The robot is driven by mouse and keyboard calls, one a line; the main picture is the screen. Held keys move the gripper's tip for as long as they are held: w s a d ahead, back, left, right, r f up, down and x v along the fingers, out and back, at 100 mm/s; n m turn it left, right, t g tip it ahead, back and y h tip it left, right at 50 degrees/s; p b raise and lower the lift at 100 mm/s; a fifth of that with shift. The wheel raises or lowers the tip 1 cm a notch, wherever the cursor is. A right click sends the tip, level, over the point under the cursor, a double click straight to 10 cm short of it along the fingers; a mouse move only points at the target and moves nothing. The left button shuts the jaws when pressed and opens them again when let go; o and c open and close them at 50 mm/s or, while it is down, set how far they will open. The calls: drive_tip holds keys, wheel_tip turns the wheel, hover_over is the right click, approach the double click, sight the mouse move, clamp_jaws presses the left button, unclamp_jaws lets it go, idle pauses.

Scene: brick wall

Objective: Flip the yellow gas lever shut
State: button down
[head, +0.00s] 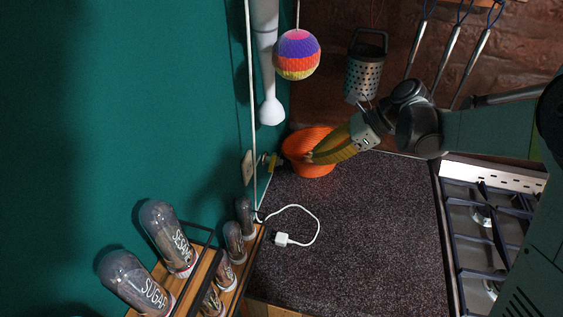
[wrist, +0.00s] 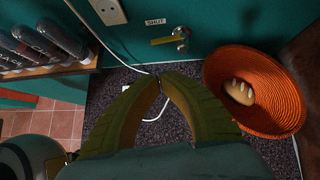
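The yellow gas lever (wrist: 164,41) sits on a metal valve (wrist: 182,38) on the green wall. In the wrist view it points left from the valve, lying level under a "SHUT" label (wrist: 155,21). In the head view the valve (head: 268,160) is small and partly unclear, just left of the orange basket. My gripper (wrist: 163,78) has its two yellow-green fingers brought together at the tips, with nothing seen between them. The tips show below the lever in the wrist view, apart from it. In the head view my gripper (head: 309,157) is in front of the basket, right of the valve.
An orange basket (wrist: 222,80) holding a bread roll (wrist: 240,92) stands right of the lever. A white cable (head: 318,222) lies on the dark counter (head: 370,230). A wall socket (wrist: 105,10), a jar rack (head: 200,266) and a gas hob (head: 485,235) are around.

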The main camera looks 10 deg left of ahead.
sight(273, 162)
drive_tip(key=a+r+b+x, duration=0.1)
drive_tip(key=b+x, duration=0.2)
drive_tip(key=x, duration=0.8)
drive_tip(key=shift+a, duration=0.2)
drive_tip(key=shift+r, duration=0.2)
drive_tip(key=shift+s+a, duration=0.1)
drive_tip(key=shift+a, duration=0.65)
drive_tip(key=shift+d, duration=0.1)
